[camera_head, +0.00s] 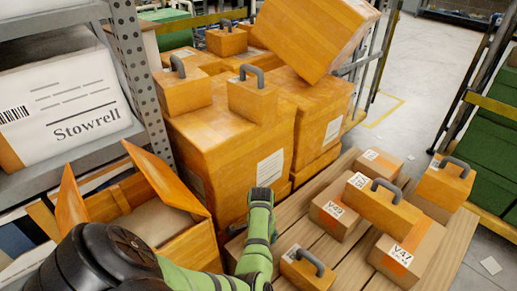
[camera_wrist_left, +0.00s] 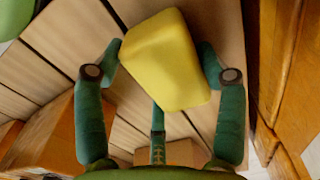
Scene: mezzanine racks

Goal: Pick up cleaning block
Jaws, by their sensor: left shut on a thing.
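The cleaning block (camera_wrist_left: 165,62) is yellow with rounded edges. In the left wrist view it sits tilted between the fingers of my left gripper (camera_wrist_left: 160,58), which is shut on it. In the head view my left gripper (camera_head: 262,197) is a green shape above the left edge of the slatted wooden surface (camera_head: 330,248), beside the large orange boxes. I cannot make out the block in the head view; the gripper seems to hide it. My right gripper is not in view.
Large orange boxes (camera_head: 230,150) stand just behind my gripper. An open box (camera_head: 150,215) is to the left. Handled blocks (camera_head: 375,208) and small cartons (camera_head: 408,250) cover the right of the slatted surface.

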